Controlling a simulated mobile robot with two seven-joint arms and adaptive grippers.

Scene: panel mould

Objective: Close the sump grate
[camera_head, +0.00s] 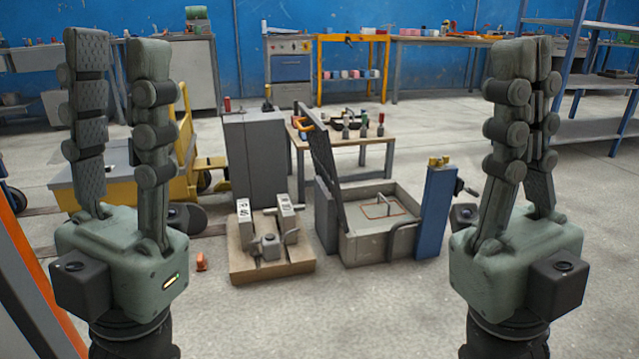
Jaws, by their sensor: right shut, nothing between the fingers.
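The sump (376,244) is a grey open-topped box on the floor in the middle of the view. A dark grate (324,165) stands raised at its left side, tilted with its top leaning left, and shows nearly edge-on. An orange handle (304,126) is near its top. A thin reddish rectangular outline and a wire loop (385,205) show inside the box. My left gripper (118,48) is at the left, fingers up and apart, empty. My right gripper (523,58) is at the right, fingers up and together, holding nothing. Both are apart from the grate.
A wooden board with metal blocks (270,268) lies left of the sump. A grey cabinet (256,155) and a small table with tools (345,140) stand behind. A blue post (434,212) stands at the sump's right.

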